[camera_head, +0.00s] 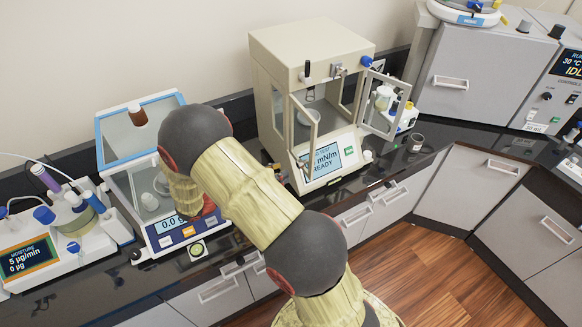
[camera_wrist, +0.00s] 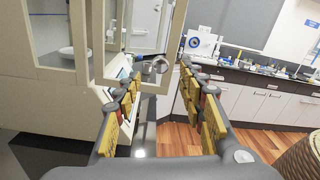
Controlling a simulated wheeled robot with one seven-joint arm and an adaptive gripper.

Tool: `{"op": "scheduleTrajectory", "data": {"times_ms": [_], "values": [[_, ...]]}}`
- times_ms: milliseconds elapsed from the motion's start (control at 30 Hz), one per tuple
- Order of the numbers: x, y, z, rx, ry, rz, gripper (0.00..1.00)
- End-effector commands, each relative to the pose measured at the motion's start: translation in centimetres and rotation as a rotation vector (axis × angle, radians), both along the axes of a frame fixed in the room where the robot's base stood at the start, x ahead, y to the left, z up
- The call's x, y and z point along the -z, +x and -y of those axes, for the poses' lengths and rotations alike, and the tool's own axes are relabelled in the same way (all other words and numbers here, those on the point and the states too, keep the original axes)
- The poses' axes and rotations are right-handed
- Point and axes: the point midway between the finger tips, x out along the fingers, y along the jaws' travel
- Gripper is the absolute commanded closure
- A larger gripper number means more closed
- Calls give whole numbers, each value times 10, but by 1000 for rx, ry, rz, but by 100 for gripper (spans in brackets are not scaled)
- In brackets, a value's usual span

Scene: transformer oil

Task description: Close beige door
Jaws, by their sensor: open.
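The beige instrument (camera_head: 305,45) stands on the dark bench in the head view. Its left beige-framed glass door (camera_head: 294,128) stands open, swung out to the front. Its right glass door (camera_head: 376,122) also stands open. In the wrist view a beige door frame (camera_wrist: 176,45) crosses the upper middle, and the instrument body (camera_wrist: 35,105) fills the left. My gripper (camera_wrist: 157,72) is open and empty, its fingers spread below and around the door's lower part. A dark handle-like part shows between the fingertips; contact cannot be told. My arm hides the gripper in the head view.
A blue-lidded balance (camera_head: 162,238) stands close to my arm on the left, with a moisture meter (camera_head: 40,255) beyond it. Grey drawers (camera_head: 470,190) line the bench front, and the wooden floor (camera_head: 400,255) is clear.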

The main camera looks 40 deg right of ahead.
Motion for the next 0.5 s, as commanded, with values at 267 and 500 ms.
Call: {"op": "scheduleTrajectory", "data": {"times_ms": [267,500], "values": [[-1,-9,27,7,6,-16,60],[-1,-18,61,7,7,-15,60]]}}
